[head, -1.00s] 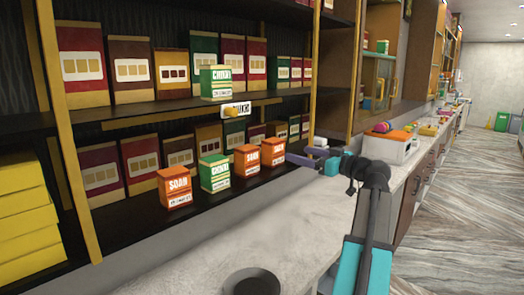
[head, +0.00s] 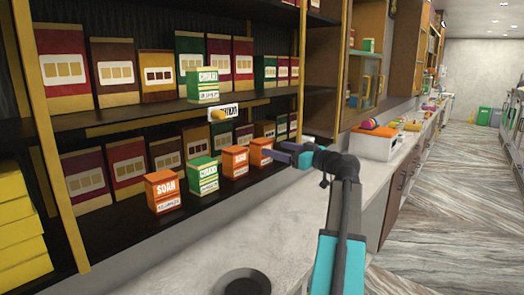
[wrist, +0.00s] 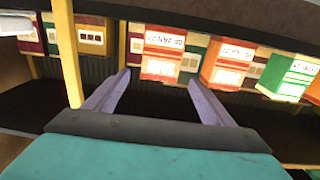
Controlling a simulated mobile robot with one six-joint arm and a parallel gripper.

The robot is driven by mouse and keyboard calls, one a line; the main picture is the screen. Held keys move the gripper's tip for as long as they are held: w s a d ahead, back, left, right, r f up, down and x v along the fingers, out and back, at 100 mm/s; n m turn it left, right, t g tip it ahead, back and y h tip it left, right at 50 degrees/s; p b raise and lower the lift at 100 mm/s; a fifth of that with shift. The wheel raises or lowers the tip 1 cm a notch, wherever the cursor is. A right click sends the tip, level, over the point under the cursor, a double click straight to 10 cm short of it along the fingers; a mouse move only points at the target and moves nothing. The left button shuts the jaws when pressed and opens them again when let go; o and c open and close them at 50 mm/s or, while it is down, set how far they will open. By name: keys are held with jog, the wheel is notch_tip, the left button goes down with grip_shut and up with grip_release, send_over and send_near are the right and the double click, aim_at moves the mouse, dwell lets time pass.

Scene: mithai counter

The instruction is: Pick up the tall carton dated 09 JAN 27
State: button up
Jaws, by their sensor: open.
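Several date-printed cartons stand in a row on the lower shelf in the head view. They are an orange SOAN carton (head: 163,192), a green CHIKKI carton (head: 203,176), an orange carton (head: 235,162) and a far orange carton (head: 261,152). My gripper (head: 279,152) is open at the row's far right end, beside the far orange carton. In the wrist view, which looks upside down, its purple fingers (wrist: 158,82) are spread and empty, with that orange carton (wrist: 163,45) beyond the gap. The date prints show JAN, but I cannot read the days surely.
Another green CHIKKI carton (head: 203,88) stands on the upper shelf above a small sign (head: 223,113). Larger boxes line the back of both shelves. Yellow boxes (head: 20,235) are stacked at left. The front counter (head: 240,225) is mostly clear, with a dark round object (head: 243,283).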

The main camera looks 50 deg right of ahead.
aim_at(267, 144)
jog(key=shift+w+a+p, duration=0.1)
jog(key=shift+w+p, duration=0.3)
jog(key=shift+w, duration=1.3)
jog(key=shift+w, duration=0.1)
jog(key=shift+w+r+p, duration=0.2)
jog(key=shift+w+p, duration=0.35)
jog(key=shift+w, duration=0.05)
jog(key=shift+w+r+p, duration=0.15)
jog(key=shift+w+p, duration=0.35)
jog(key=shift+w, duration=0.1)
jog(key=shift+w+a+p, duration=0.1)
jog(key=shift+w+p, duration=0.35)
jog(key=shift+w, duration=0.45)
jog(key=shift+w+f, duration=0.15)
jog(key=shift+w, duration=0.3)
jog(key=c, duration=1.3)
